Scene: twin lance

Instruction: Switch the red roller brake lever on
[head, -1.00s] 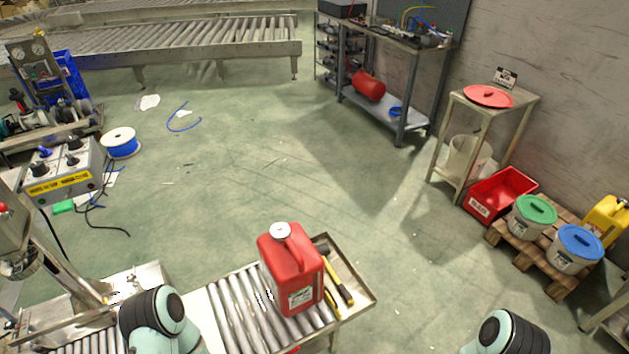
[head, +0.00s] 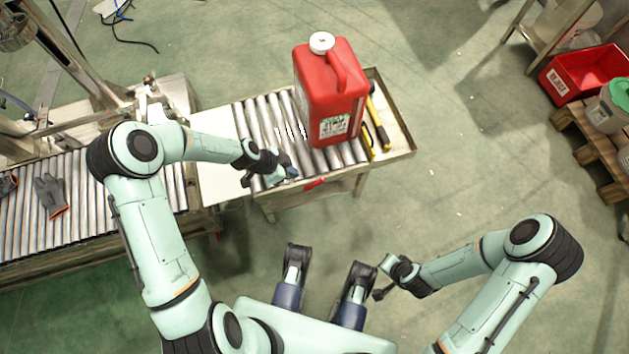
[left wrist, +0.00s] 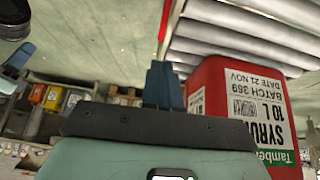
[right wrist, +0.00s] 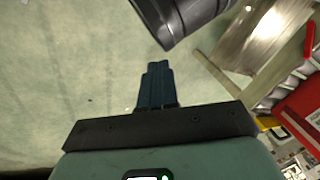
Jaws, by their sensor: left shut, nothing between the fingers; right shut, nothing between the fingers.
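The red lever (head: 314,184) sticks out at the front edge of the roller table (head: 274,207), below the red canister. It also shows as a red bar in the left wrist view (left wrist: 166,20) and at the upper right of the right wrist view (right wrist: 310,40). My left gripper (head: 291,173) is shut and empty, just left of the lever; I cannot tell whether they touch. Its blue fingers show in the left wrist view (left wrist: 162,82). My right gripper (head: 379,294) is shut and empty over the floor, well below the lever; its fingers show in the right wrist view (right wrist: 156,84).
The red canister (head: 325,90) stands on the rollers behind the lever. A yellow-black tool (head: 379,125) lies to its right. A longer conveyor with a grey glove (head: 50,195) lies at left. A red crate (head: 580,75) stands at right. Floor right of the table is clear.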

